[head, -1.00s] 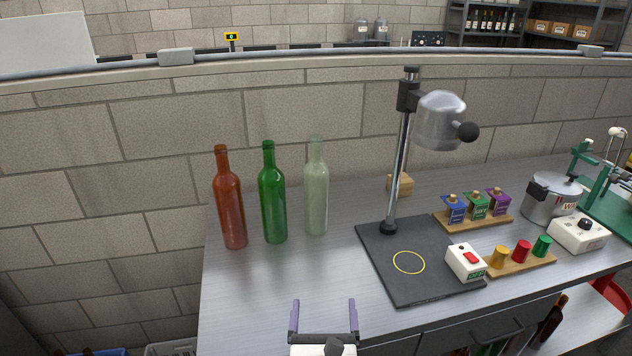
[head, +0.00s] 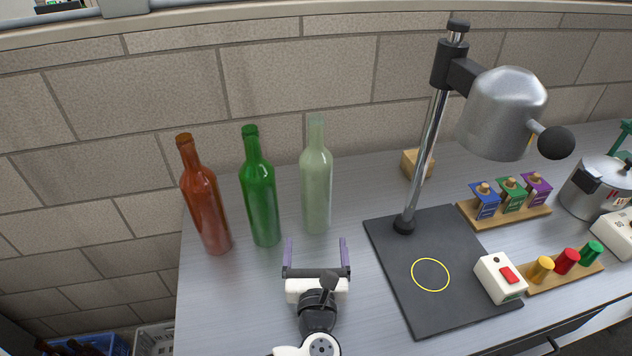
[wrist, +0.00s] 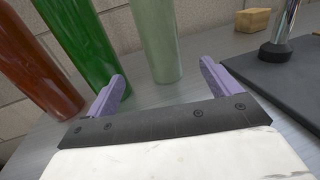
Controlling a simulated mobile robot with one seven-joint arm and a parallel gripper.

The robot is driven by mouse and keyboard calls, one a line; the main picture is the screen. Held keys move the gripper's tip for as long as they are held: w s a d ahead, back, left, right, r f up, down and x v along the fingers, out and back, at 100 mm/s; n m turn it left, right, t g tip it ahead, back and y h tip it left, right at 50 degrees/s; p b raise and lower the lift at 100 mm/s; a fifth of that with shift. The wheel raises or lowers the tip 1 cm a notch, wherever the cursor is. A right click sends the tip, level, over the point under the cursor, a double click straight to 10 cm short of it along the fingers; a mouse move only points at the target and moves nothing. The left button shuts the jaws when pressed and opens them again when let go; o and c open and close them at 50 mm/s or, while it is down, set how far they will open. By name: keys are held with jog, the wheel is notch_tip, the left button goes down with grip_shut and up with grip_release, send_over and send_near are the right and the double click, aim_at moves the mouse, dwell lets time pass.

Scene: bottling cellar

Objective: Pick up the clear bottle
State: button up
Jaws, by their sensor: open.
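The clear bottle (head: 316,185), pale and see-through, stands upright on the metal table, the rightmost of three bottles in a row. The green bottle (head: 260,195) stands just left of it, and the brown-red bottle (head: 205,200) is at the far left. My gripper (head: 317,245) is open and empty, its two purple fingers pointing at the clear bottle from the near side. In the wrist view the clear bottle (wrist: 157,40) stands beyond the gap between the fingertips, not between them. The green bottle (wrist: 85,45) is close beyond the left finger.
A black base plate (head: 395,285) with a post and metal head (head: 500,110) stands to the right. A wooden block (head: 416,164) lies behind the post. A switch box (head: 499,277) and peg racks are further right.

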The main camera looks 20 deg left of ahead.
aim_at(317, 215)
jog(key=b+x, duration=0.4)
jog(key=b, duration=0.1)
jog(key=shift+w+f, duration=0.25)
jog(key=shift+f, duration=0.1)
jog(key=shift+w+a+r+p, duration=0.2)
jog(key=shift+w+r, duration=0.05)
jog(key=shift+w, duration=0.3)
jog(key=shift+w+a+r+p, duration=0.15)
jog(key=shift+w+a+r, duration=0.1)
jog(key=shift+w, duration=0.3)
jog(key=p+x, duration=0.1)
jog(key=x, duration=0.1)
jog(key=p+x, duration=0.1)
jog(key=x, duration=0.2)
jog(key=shift+w+d+f+p, duration=0.15)
jog(key=shift+f+p, duration=0.1)
jog(key=shift+p, duration=0.15)
jog(key=shift+w+a+f, duration=0.15)
jog(key=shift+w+a, duration=0.1)
jog(key=shift+w, duration=0.2)
jog(key=c, duration=1.4)
